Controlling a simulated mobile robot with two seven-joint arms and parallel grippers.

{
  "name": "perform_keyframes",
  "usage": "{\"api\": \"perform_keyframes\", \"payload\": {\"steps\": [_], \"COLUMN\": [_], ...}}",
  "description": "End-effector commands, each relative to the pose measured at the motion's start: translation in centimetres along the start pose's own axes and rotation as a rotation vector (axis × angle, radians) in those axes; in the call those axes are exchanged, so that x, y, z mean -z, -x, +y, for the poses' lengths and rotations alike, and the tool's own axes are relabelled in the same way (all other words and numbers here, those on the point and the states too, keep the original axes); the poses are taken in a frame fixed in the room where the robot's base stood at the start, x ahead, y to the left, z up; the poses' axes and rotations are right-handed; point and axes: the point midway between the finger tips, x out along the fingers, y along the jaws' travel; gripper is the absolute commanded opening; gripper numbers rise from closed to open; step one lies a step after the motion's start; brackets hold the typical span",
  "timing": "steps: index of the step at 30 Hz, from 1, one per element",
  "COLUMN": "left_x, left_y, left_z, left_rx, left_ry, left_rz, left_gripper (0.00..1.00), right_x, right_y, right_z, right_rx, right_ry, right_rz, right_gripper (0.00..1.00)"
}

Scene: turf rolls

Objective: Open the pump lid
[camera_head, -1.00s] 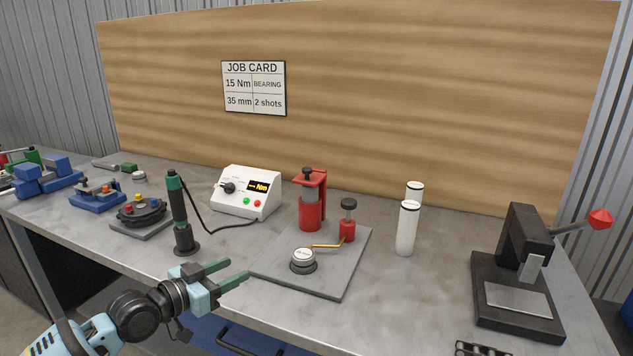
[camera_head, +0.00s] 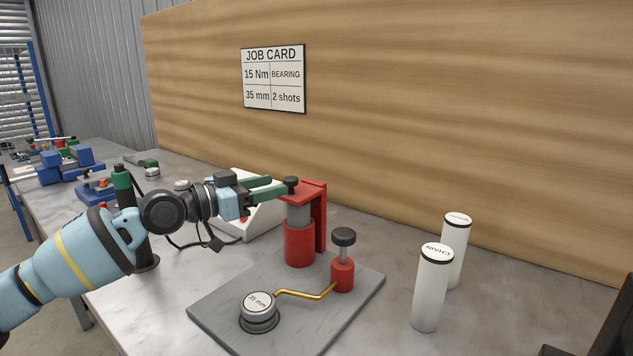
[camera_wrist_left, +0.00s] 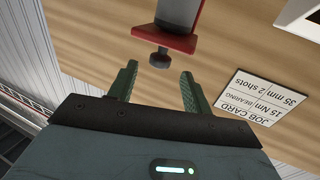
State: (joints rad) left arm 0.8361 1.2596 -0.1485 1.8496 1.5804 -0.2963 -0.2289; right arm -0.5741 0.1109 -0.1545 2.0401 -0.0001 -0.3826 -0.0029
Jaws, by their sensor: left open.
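The red pump (camera_head: 299,243) stands on a grey plate (camera_head: 220,309), with a grey cylinder held under a red bracket (camera_head: 319,204). A black knob (camera_head: 291,184) sits on top of the bracket. My left gripper (camera_head: 278,187) is open at the height of the knob, its green fingers reaching toward it from the left. In the left wrist view the knob (camera_wrist_left: 159,60) lies ahead of and between the two open fingertips (camera_wrist_left: 158,72), apart from both. My right gripper is not in view.
A smaller red post with a black plunger (camera_head: 343,262) and a round 35 mm gauge (camera_head: 259,308) share the plate, joined by a yellow tube. Two white cartridges (camera_head: 431,288) stand at right. A white controller (camera_head: 262,222) and black-green screwdriver (camera_head: 125,190) are behind and beside my arm.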

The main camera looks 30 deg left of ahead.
Motion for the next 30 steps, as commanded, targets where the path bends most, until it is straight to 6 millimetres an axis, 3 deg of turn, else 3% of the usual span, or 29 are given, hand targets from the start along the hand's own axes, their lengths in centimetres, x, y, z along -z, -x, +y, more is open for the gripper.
{"api": "perform_keyframes", "payload": {"steps": [11,24,30], "left_x": [0.3,0.3,0.1], "left_y": [-1.0,-6.4,-7.7], "left_z": [-0.1,-0.1,0.0], "left_rx": [0.002,0.001,0.001], "left_ry": [0.004,0.004,0.002], "left_rz": [0.007,0.005,0.001], "left_gripper": [0.49,0.49,0.49], "right_x": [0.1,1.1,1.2], "right_y": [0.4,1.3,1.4], "right_z": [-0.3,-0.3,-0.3], "right_rx": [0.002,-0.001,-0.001], "right_ry": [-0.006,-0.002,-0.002], "right_rz": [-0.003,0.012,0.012], "right_gripper": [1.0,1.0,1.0]}}
